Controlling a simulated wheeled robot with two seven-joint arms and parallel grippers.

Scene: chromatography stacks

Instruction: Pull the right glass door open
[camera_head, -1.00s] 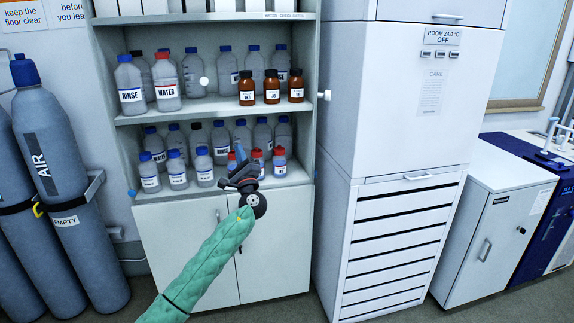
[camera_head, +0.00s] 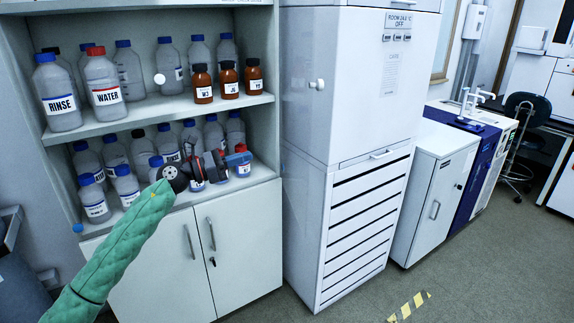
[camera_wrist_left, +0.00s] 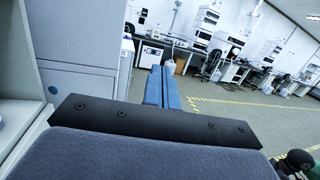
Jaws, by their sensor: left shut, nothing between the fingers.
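A shelf cabinet (camera_head: 262,109) stands at the left, and its glass is too clear to make out. One round white knob (camera_head: 160,78) shows in front of the upper shelf bottles. A second white knob (camera_head: 318,84) shows to the right of the cabinet, against the tall white unit; this fits a right glass door swung outward, but its pane cannot be seen. My left gripper (camera_head: 238,158) is shut and empty, in front of the lower shelf and below both knobs. Its blue fingers (camera_wrist_left: 168,88) point toward open room in the wrist view. My right gripper is not in view.
Bottles marked RINSE (camera_head: 62,95) and WATER (camera_head: 102,90) stand on the upper shelf beside brown bottles (camera_head: 229,80). The tall white drawer unit (camera_head: 350,130) stands close on the right.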

